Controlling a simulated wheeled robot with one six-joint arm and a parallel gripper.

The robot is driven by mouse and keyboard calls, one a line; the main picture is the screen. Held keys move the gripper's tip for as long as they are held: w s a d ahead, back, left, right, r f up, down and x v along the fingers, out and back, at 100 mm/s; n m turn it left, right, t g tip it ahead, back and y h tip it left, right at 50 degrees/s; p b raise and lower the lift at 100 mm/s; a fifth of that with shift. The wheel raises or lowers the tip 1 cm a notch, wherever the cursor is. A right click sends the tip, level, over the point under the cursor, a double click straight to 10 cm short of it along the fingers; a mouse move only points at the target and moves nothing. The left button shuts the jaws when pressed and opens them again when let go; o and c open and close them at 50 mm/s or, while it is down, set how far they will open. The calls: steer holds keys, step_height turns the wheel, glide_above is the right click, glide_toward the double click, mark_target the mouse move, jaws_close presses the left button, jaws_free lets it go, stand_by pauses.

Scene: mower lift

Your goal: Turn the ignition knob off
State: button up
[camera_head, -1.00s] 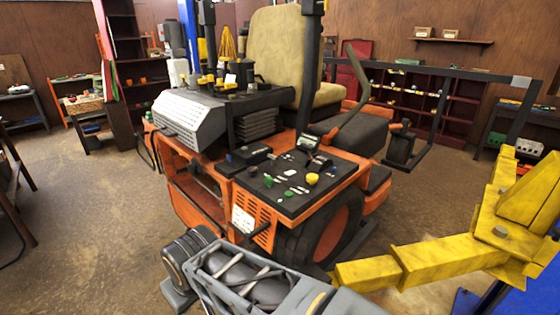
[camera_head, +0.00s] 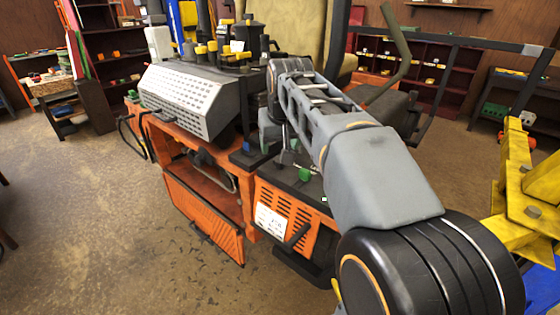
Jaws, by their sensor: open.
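The mower's dark control panel (camera_head: 275,178) sits on top of the orange side housing. A green knob (camera_head: 305,174) shows on the panel beside my arm. I cannot tell which control is the ignition knob, and it may be hidden behind my arm. My gripper (camera_head: 287,155) hangs over the panel at the far end of my arm, partly hidden and small. It is open, and no object shows between its fingers. I cannot tell whether it touches any control.
The grey perforated cover (camera_head: 190,98) and several yellow-topped levers stand behind and left of the panel. The tan seat (camera_head: 295,32) and a curved grey lever (camera_head: 392,55) rise behind my arm. A yellow lift arm (camera_head: 530,200) stands at the right. The floor at left is open.

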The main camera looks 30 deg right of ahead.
steer(key=w+d+r, duration=0.2)
steer(key=w+d, duration=0.1)
steer(key=x, duration=1.3)
steer(key=shift+s, duration=0.1)
steer(key=shift+c, duration=0.2)
steer(key=c, duration=0.9)
